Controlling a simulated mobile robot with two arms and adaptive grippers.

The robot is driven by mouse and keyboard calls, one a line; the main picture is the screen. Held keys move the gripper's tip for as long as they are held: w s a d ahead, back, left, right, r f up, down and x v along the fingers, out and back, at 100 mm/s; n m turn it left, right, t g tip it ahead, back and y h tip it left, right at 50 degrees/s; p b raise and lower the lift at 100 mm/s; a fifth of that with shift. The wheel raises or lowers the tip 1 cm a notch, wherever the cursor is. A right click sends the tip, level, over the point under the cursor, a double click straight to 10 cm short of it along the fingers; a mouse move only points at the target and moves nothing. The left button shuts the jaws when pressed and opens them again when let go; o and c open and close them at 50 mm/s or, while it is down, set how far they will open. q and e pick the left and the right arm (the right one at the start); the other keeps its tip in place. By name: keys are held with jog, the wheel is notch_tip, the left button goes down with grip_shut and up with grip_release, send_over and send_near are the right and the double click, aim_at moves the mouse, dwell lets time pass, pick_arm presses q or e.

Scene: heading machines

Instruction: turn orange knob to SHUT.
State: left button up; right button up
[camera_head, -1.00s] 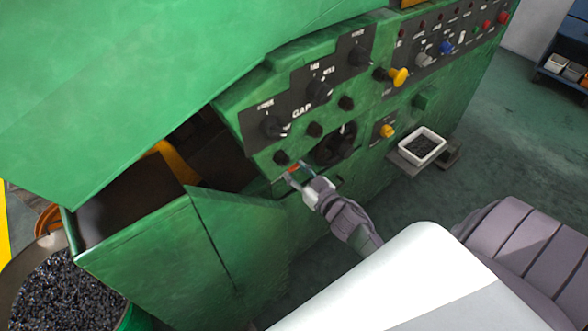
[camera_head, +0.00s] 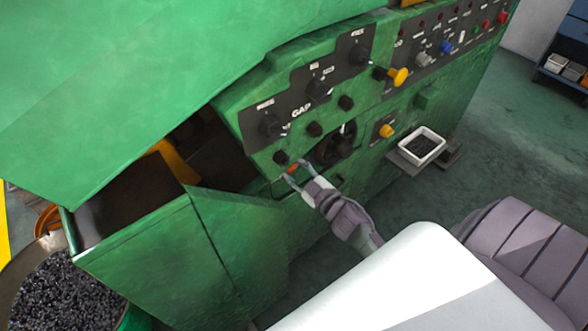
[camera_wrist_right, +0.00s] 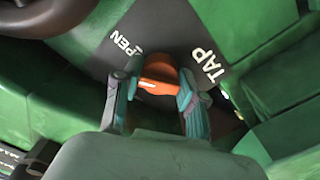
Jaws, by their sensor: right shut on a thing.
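The orange knob (camera_wrist_right: 158,75) sits on a dark label plate in the right wrist view, between my right gripper's fingers. The plate reads "TAP" on the right and "PEN", partly covered, on the left. In the head view the knob (camera_head: 293,168) is a small orange spot low on the green machine's front (camera_head: 375,165). My right gripper (camera_head: 294,174) is shut on it, and the same gripper (camera_wrist_right: 156,92) fills the middle of the wrist view. No SHUT marking is readable. My left gripper is not in view.
A black handwheel (camera_head: 335,146) is close to the right gripper. Black knobs, a yellow knob (camera_head: 398,77) and a yellow button (camera_head: 387,131) stick out from the panel. A white tray (camera_head: 422,144) juts out at right. A bin of dark small parts (camera_head: 65,290) stands lower left.

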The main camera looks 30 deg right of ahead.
jog(key=n+b, duration=0.1)
jog(key=n, duration=0.4)
jog(key=shift+n, duration=0.3)
jog(key=n+b, duration=0.1)
jog(key=n, duration=0.4)
jog(key=shift+n, duration=0.3)
jog(key=o, duration=1.1)
jog(key=shift+r, duration=0.1)
jog(key=shift+o, duration=0.2)
jog(key=shift+s, duration=0.1)
jog(key=s+d, duration=0.1)
jog(key=s, duration=1)
jog(key=shift+s, duration=0.4)
